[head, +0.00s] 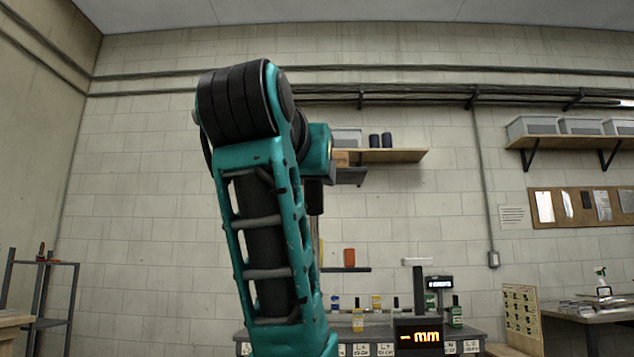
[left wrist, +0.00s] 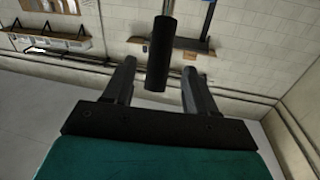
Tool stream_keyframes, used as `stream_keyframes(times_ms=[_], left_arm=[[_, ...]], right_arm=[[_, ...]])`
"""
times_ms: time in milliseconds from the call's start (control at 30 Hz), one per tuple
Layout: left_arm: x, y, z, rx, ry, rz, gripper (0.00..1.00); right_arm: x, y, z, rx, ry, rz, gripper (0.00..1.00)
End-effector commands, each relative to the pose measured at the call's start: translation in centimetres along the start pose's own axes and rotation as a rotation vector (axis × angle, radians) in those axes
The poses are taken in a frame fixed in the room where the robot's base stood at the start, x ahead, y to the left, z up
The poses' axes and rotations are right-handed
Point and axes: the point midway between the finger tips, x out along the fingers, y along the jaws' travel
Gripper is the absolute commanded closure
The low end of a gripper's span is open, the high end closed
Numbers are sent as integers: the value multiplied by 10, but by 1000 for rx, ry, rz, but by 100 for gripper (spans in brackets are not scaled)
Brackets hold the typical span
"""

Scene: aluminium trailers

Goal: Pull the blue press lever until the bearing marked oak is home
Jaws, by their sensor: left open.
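My left gripper (left wrist: 158,68) is open in the left wrist view. A black cylinder (left wrist: 158,45), which looks like a lever's grip, shows between its fingers in the picture; I cannot tell whether they touch. In the head view my teal arm stands upright and hides most of the press area and lever. A readout (head: 419,337) shows "- mm" in orange. The bearing marked oak cannot be made out. My right gripper is not in view.
A grey bench (head: 471,334) with labelled fronts, small bottles and a dark post stands behind my arm. A wall shelf (head: 392,156) carries dark cups. At right are a shelf with grey bins (head: 532,126) and a side table (head: 590,311).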

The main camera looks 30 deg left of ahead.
Motion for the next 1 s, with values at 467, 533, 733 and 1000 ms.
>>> stream_keyframes(times_ms=[467, 533, 733, 1000], left_arm=[[21, 0, 0, 11, -12, -2, 43], [30, 1, 5, 11, -22, 1, 43], [61, 2, 5, 8, -19, 3, 43], [74, 2, 5, 7, -16, 4, 43]], right_arm=[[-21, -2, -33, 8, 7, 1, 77], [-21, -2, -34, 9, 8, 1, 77], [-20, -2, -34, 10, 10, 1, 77], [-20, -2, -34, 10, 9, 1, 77]])
